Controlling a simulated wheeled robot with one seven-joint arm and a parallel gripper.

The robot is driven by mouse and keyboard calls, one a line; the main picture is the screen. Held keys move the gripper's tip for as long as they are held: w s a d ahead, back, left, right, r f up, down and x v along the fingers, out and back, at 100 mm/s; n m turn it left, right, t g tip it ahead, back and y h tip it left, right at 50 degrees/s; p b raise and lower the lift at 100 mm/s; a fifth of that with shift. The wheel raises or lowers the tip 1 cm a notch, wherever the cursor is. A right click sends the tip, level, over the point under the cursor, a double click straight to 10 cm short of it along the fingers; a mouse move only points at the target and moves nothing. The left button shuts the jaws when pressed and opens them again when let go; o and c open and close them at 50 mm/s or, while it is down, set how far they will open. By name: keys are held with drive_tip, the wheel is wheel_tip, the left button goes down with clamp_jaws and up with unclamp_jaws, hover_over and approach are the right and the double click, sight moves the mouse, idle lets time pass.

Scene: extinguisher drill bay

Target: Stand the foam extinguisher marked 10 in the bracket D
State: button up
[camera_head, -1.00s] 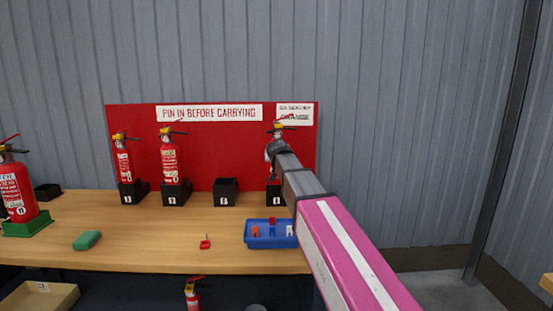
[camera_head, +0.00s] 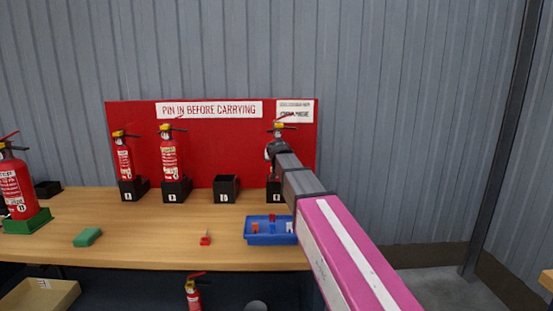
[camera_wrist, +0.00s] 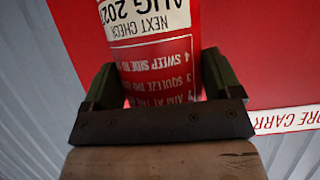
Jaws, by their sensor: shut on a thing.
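My gripper (camera_head: 273,153) is shut on a red extinguisher (camera_head: 278,131) at the right end of the red board. In the wrist view the same extinguisher (camera_wrist: 150,58) sits between both jaws (camera_wrist: 160,82), its label upside down. Its number is not readable. It stands upright over or in the rightmost black bracket (camera_head: 272,193); my arm hides part of both, so I cannot tell if it is seated. The black bracket left of it (camera_head: 226,190) is empty, and its small letter looks like D. Two more extinguishers stand in the brackets at left (camera_head: 123,160) and (camera_head: 169,158).
A blue tray (camera_head: 259,240) with small coloured parts lies in front of the right brackets. A red tag (camera_head: 206,239) and green block (camera_head: 88,237) lie on the bench. A large extinguisher (camera_head: 17,187) stands in a green base (camera_head: 28,222) at far left. Another (camera_head: 193,293) is below.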

drive_tip(key=o, duration=1.9)
drive_tip(key=shift+r, duration=0.15)
drive_tip(key=shift+c, duration=0.2)
drive_tip(key=v, duration=1)
drive_tip(key=shift+s+r, duration=0.15)
drive_tip(key=shift+s, duration=0.2)
drive_tip(key=shift+s, duration=0.1)
